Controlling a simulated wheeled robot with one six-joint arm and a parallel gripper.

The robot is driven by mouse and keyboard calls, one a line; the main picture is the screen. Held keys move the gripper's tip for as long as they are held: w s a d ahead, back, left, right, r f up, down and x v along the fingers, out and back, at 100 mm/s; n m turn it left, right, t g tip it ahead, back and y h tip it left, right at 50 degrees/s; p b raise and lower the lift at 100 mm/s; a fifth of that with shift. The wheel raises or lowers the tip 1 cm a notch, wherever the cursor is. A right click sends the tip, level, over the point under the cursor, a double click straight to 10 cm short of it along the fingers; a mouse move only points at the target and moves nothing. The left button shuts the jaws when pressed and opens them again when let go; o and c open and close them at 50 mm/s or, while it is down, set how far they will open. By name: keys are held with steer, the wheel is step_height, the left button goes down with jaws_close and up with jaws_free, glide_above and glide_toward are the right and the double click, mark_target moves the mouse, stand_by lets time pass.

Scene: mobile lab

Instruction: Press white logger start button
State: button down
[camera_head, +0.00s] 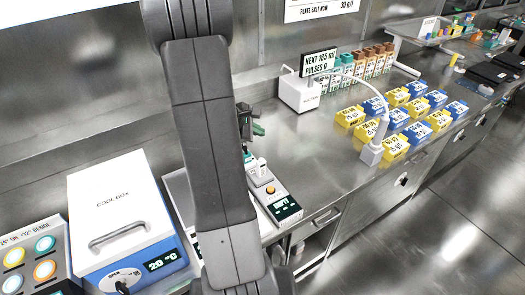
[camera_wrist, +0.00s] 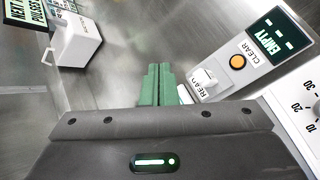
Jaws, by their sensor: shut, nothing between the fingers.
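My gripper (camera_wrist: 159,70) has green fingers, shut together with nothing between them, in the wrist view. Just right of the fingertips is a white reader panel (camera_wrist: 222,75) marked READ and CLEAR, with an orange button (camera_wrist: 237,62) and a dark display (camera_wrist: 268,36) reading EMPTY. No start button can be made out. In the head view the panel (camera_head: 276,194) lies on the bench beside my arm, which hides part of it.
A white cool box (camera_head: 112,205) and a panel of coloured buttons (camera_head: 33,258) stand at left. A white dispenser box (camera_head: 301,92) with a sign stands behind. Yellow and blue boxes (camera_head: 397,116) fill the bench at right. A white dial (camera_wrist: 305,105) is right of the panel.

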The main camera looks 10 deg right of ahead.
steer(key=shift+s, duration=0.1)
steer(key=shift+f, duration=0.1)
steer(key=b, duration=0.5)
glide_above(261, 160)
steer(key=a, duration=0.1)
step_height(261, 160, down, 7)
steer(key=shift+r, duration=0.1)
steer(key=shift+f+b, duration=0.9)
steer(key=shift+b, duration=0.3)
steer(key=shift+f, duration=0.15)
stand_by(0.8)
steer(key=shift+f+b, duration=0.3)
steer(key=shift+b, duration=0.35)
